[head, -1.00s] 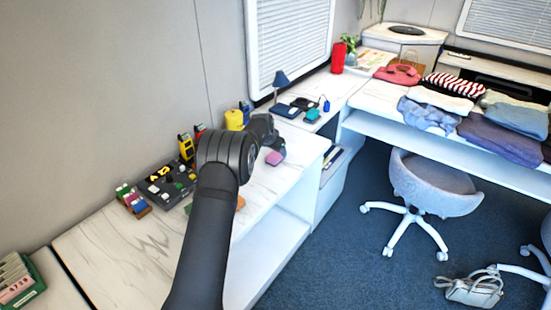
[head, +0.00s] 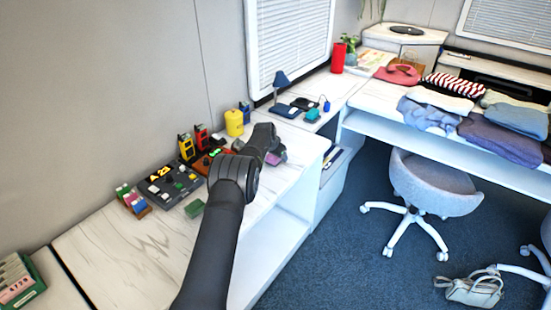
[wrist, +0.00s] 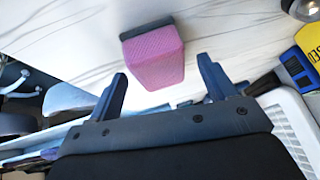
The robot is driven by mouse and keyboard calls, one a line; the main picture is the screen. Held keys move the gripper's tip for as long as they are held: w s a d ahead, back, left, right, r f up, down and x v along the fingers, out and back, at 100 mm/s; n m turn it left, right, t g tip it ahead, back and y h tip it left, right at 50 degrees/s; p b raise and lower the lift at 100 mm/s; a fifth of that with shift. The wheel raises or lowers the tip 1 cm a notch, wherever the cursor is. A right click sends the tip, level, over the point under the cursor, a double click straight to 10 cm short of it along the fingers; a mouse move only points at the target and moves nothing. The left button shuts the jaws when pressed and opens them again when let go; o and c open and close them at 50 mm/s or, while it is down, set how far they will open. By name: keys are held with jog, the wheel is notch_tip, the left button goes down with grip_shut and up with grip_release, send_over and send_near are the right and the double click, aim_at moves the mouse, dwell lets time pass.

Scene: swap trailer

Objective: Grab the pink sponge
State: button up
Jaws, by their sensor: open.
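The pink sponge (wrist: 153,58) has a dark grey backing and sits on the white marbled counter. In the wrist view it lies just beyond and between the two fingers of my gripper (wrist: 161,85), near the upper middle. The fingers are apart with nothing between their tips that I can see touching. In the head view the sponge (head: 273,158) shows as a small pink patch near the counter's right edge, partly hidden by my gripper (head: 268,146).
A yellow canister (head: 234,123), red and yellow handheld devices and a black control panel (head: 168,186) stand along the wall. A green block (head: 194,208) lies on the counter (head: 140,250). A white basket (wrist: 290,128) shows at the wrist view's right.

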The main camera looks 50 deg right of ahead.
jog(key=c, duration=1.1)
jog(key=shift+o, duration=0.2)
